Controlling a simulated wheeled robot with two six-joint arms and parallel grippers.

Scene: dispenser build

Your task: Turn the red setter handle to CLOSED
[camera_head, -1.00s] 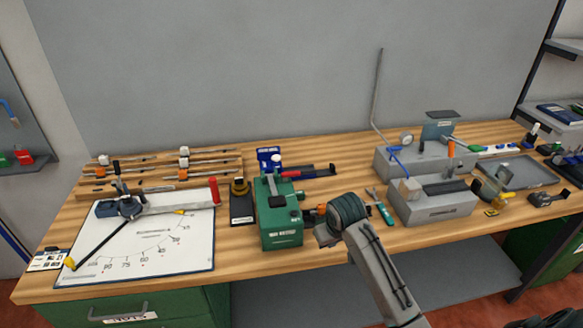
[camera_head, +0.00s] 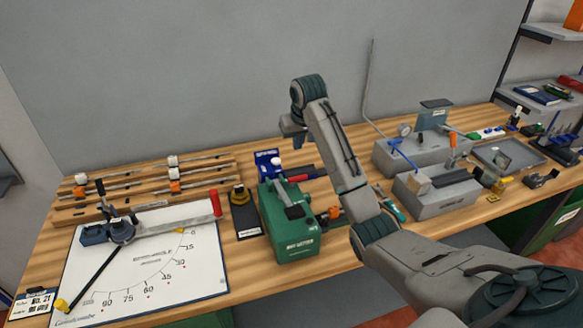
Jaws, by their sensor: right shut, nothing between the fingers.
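The green box (camera_head: 292,240) with a white label stands at the middle of the bench. A red part (camera_head: 297,178) shows at its upper right back, beside a dark bar; I cannot tell whether it is fixed to the box or lies behind it. An orange-and-black piece (camera_head: 333,214) shows at the box's right side. No CLOSED mark is readable. My right gripper (camera_head: 298,143) is raised above and behind the box, pointing down, shut and empty, apart from the red part. My left gripper is not in view.
A white angle board (camera_head: 150,275) with a pivoted arm and a red upright grip (camera_head: 215,203) lies at left. Rods lie on a wooden rack (camera_head: 145,190) behind it. A grey fixture (camera_head: 437,199) stands at right, with a thin tall rod (camera_head: 370,85) behind.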

